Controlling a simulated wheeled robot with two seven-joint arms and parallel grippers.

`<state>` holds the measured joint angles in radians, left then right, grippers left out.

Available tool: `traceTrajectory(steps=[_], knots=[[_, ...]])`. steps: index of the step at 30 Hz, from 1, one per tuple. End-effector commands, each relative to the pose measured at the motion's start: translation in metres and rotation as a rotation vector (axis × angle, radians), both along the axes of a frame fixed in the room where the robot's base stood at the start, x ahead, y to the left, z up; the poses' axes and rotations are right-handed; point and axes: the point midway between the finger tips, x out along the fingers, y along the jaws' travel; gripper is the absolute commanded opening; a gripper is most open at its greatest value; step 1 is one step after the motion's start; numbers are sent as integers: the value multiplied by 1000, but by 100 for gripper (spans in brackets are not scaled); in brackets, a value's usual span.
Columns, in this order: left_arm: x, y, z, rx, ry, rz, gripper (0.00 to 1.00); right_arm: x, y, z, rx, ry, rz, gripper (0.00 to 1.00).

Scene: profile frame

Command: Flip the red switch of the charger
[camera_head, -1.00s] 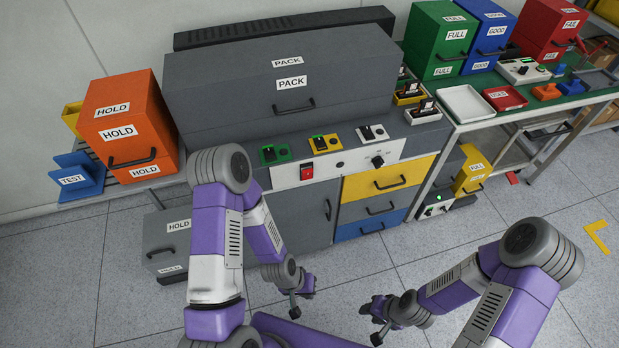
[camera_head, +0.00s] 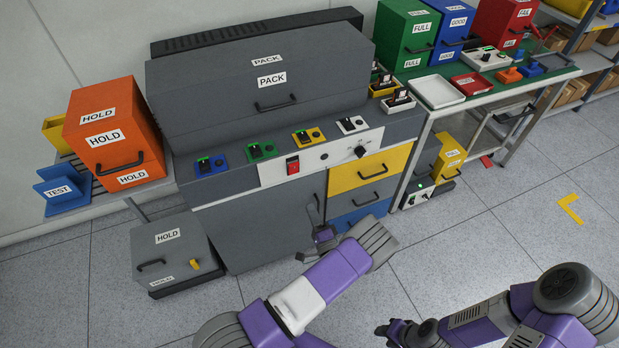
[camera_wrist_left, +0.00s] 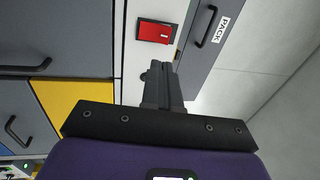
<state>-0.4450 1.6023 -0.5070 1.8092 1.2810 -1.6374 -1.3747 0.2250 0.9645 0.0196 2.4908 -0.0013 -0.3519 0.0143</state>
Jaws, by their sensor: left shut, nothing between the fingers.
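The red switch (camera_head: 292,165) sits on the white front panel (camera_head: 340,152) of the large grey charger cabinet (camera_head: 250,225). In the left wrist view the red switch (camera_wrist_left: 154,32) is in plain sight, in a dark frame beyond the fingertips. My left gripper (camera_head: 322,231) is in front of the cabinet, below and right of the switch, apart from it. In the left wrist view its fingers (camera_wrist_left: 162,72) are shut together and empty. My right gripper (camera_head: 384,331) is low at the bottom edge, far from the panel; its jaw state is unclear.
A black knob (camera_head: 360,152) is on the same panel. Blue, green, yellow and white modules line the ledge above. A cabinet handle (camera_head: 317,203) is near my left gripper. A grey HOLD box (camera_head: 172,250) stands left. Floor at right is mostly clear.

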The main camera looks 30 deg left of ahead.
Motion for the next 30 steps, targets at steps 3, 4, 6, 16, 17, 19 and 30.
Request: traceTrajectory(steps=[3,4,6,16,17,19,30], knots=[[0,-3,8,54,-13,11,0,0,0,0,0,0,1,39],[0,-3,8,59,-14,13,0,0,0,0,0,0,1,39],[0,-4,9,60,-14,14,0,0,0,0,0,0,1,39],[4,0,9,56,-13,12,0,0,0,-1,0,0,0,39],[6,2,10,56,-13,12,0,0,0,-1,0,0,0,39],[11,9,12,55,-13,13,0,0,0,-3,0,0,0,39],[59,66,31,54,-15,14,0,0,0,-13,0,0,0,39]])
